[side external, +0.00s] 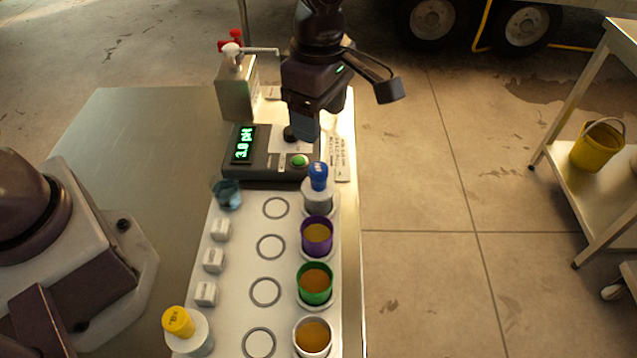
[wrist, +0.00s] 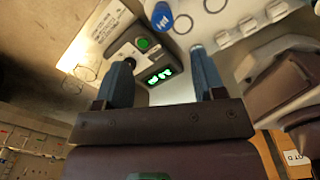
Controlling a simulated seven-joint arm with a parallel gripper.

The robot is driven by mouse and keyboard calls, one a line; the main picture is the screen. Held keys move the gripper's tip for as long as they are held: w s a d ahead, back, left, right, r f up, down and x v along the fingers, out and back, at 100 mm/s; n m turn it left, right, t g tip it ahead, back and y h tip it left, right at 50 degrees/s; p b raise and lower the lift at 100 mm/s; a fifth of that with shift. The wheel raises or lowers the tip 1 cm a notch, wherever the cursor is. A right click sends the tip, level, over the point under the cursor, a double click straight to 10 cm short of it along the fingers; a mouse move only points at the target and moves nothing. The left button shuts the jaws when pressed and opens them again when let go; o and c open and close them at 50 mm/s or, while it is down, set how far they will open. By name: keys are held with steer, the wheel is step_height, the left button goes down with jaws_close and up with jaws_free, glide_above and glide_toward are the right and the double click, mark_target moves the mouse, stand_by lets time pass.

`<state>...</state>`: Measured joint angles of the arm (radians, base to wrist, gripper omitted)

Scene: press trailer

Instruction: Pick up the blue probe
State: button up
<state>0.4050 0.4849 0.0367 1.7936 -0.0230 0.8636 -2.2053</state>
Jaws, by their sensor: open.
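The blue probe (side external: 318,171) stands upright in a round grey holder (side external: 318,198) at the right of the white tray, just in front of the meter. Its blue cap also shows in the wrist view (wrist: 161,18), at the top, beyond the fingertips. My gripper (side external: 304,132) is open and empty, pointing down over the meter, behind and above the probe. In the wrist view its two fingers (wrist: 162,64) are spread apart with the meter between and beyond them. Nothing touches the probe.
The meter (side external: 270,152) reads about 3.0 pH and has a green button. Purple (side external: 317,228), green (side external: 316,276) and white (side external: 313,322) cups of brown liquid line the tray's right. A yellow probe (side external: 178,322) stands front left. A metal box (side external: 237,90) with taps stands behind.

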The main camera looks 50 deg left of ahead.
mark_target(318, 167)
step_height(318, 167, down, 13)
steer(key=shift+s+d, duration=0.1)
steer(key=shift+s, duration=0.05)
steer(key=c, duration=0.6)
stand_by(0.3)
